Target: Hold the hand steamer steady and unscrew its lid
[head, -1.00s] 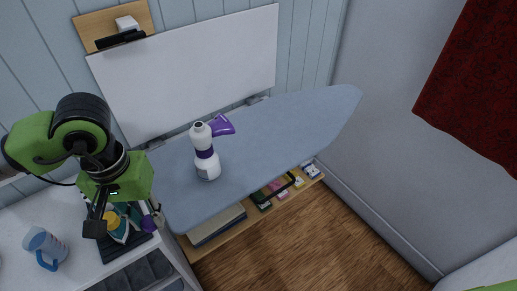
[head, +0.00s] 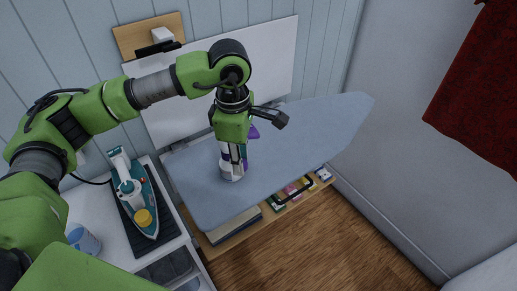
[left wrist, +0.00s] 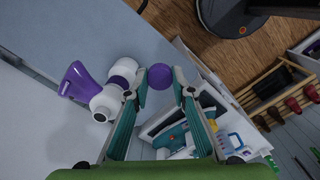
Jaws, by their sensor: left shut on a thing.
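The hand steamer, white with a purple band, stands upright on the ironing board; its base (head: 231,172) shows in the head view, and the rest is largely behind my left gripper (head: 235,150). In the left wrist view the steamer (left wrist: 106,100) is just left of the fingers, with its purple head (left wrist: 77,80) and a dark, uncapped opening facing the camera. The round purple lid (left wrist: 160,76) is between the fingertips of my left gripper (left wrist: 159,87), which is shut on it, apart from the steamer. My right gripper is out of view.
The blue-grey ironing board (head: 310,125) is clear to the right. A teal iron (head: 138,195) rests on a dark mat at left, with a blue mug (head: 82,240) nearby. Below the board is a wooden shelf (head: 235,232) with boxes.

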